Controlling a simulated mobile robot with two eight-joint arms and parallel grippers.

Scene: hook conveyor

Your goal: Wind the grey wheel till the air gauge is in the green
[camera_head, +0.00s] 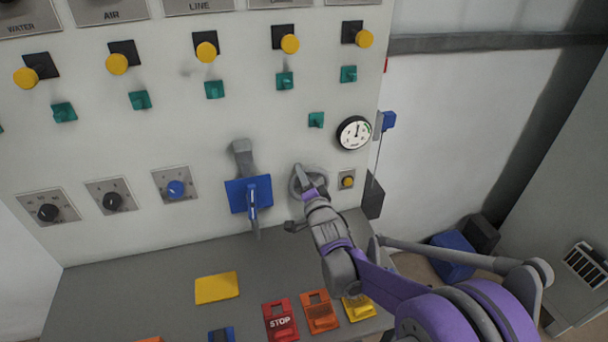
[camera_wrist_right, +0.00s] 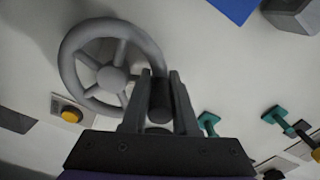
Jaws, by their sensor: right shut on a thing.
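The grey wheel (camera_head: 296,182) is mounted on the pale panel, left of a small yellow button. It shows whole in the right wrist view (camera_wrist_right: 112,78), with spokes and a round hub. My right gripper (camera_head: 309,194) is at the wheel's rim. In the right wrist view, its two fingers (camera_wrist_right: 160,90) are shut on the wheel's dark handle (camera_wrist_right: 160,101). The air gauge (camera_head: 354,133) is a round white dial above and right of the wheel. Its needle points roughly up, and a green band lies at the dial's upper right. My left gripper is not in view.
A blue plate with a lever (camera_head: 250,192) stands just left of the wheel. Knobs and rows of yellow and green controls fill the panel. Red, orange and yellow switches (camera_head: 281,320) stand on the grey ledge (camera_head: 150,290) below. A yellow pad (camera_head: 217,288) lies there too.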

